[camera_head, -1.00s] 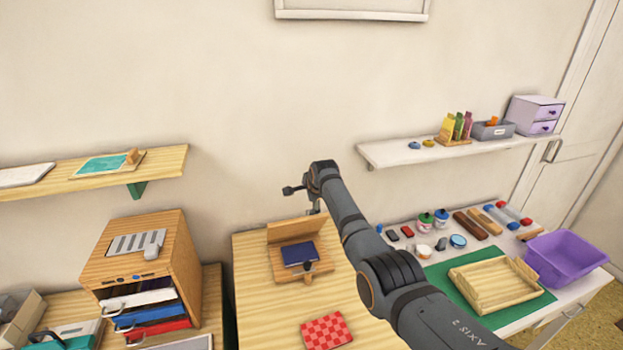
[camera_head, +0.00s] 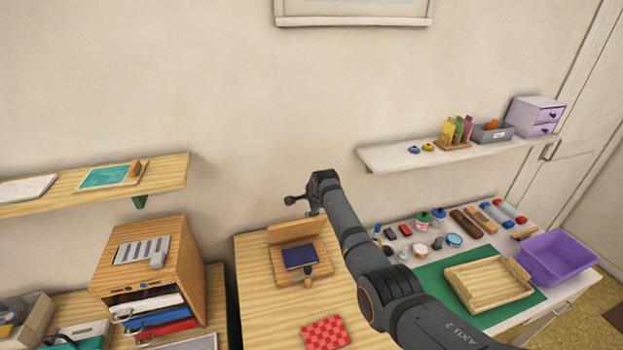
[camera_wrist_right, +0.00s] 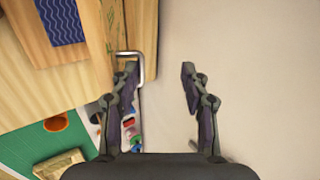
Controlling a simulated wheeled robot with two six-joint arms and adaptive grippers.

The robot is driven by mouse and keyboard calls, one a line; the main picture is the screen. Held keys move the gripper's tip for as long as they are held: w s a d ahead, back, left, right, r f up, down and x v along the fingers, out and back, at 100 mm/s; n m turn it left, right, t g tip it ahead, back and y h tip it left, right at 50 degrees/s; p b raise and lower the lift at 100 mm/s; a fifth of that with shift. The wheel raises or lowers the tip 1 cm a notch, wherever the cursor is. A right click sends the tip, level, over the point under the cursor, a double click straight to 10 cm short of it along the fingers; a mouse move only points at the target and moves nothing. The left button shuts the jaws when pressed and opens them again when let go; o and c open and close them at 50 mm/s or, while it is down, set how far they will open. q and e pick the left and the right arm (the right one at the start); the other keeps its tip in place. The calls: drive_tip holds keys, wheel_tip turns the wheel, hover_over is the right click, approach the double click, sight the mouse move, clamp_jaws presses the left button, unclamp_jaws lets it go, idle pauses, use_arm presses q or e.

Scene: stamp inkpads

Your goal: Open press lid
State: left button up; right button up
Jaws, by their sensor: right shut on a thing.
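The wooden press (camera_head: 290,279) stands on the light wood table, with a dark blue pad (camera_head: 300,257) on its base. Its lid (camera_head: 290,234) stands raised at the back, near the wall. My right gripper (camera_head: 312,211) is just behind the lid's upper edge, partly hidden by my arm. The blue patterned pad (camera_wrist_right: 62,20) also shows there. My left gripper is out of view.
A red checkered square (camera_head: 326,331) lies in front of the press. A wooden drawer cabinet (camera_head: 150,262) stands left. On the right are a green mat (camera_head: 436,284), a wooden tray (camera_head: 488,284), a purple bin (camera_head: 557,258) and small stamp supplies. The wall is close behind the press.

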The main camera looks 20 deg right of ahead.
drive_tip(key=shift+t, duration=0.5)
drive_tip(key=r, duration=0.2)
drive_tip(key=w+r, duration=0.2)
drive_tip(key=r, duration=0.1)
drive_tip(key=shift+d+r, duration=0.1)
drive_tip(key=shift+r, duration=0.2)
drive_tip(key=shift+c, duration=0.4)
use_arm(q)
drive_tip(key=shift+s+r, duration=0.4)
use_arm(e)
drive_tip(key=v, duration=1.8)
drive_tip(key=shift+s+r, duration=0.15)
